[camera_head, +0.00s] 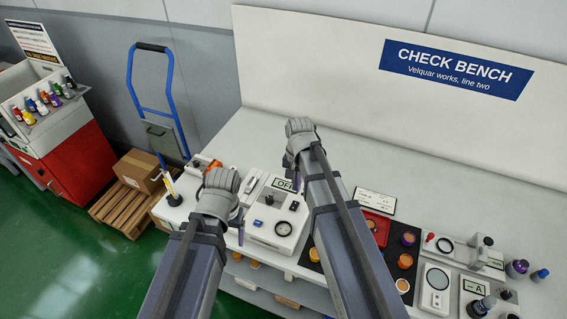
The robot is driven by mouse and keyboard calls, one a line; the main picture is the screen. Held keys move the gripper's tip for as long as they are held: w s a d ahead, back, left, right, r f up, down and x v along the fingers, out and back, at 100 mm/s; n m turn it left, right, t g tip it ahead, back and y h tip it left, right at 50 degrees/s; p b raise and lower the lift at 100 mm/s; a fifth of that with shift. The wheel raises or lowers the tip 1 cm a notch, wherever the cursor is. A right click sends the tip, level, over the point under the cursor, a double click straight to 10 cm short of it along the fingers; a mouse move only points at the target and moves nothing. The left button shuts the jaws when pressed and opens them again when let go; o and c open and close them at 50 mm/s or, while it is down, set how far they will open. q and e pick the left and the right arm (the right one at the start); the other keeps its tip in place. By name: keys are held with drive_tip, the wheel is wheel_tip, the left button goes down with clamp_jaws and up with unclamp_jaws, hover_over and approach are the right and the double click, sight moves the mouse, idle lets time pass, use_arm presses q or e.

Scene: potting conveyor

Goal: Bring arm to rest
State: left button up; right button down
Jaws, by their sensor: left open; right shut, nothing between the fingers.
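My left arm comes up from the bottom, and its grey wrist hides most of my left gripper (239,222), which is open over the front of the bench near a white meter box (276,226). My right arm reaches further up, over the bench. Its grey wrist hides most of my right gripper (298,178), which is shut and empty above the bench near the display reading "OFF" (283,184). Both fingertip areas are small and partly hidden. I cannot tell whether either gripper touches anything.
The white bench (430,205) is clear towards its back panel. A red tray (378,227), dark mats with orange-topped pots (405,261) and a white instrument (435,285) stand at right. A blue hand truck (150,95), a carton (138,170) on a pallet and a red cabinet (70,150) stand at left.

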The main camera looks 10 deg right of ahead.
drive_tip(key=s+a+f+n+h+b, duration=0.1)
drive_tip(key=s+a+n, duration=0.9)
drive_tip(key=s, duration=0.4)
drive_tip(key=shift+s+a+f+n, duration=0.15)
drive_tip(key=shift+a+n, duration=0.1)
drive_tip(key=shift+n, duration=0.05)
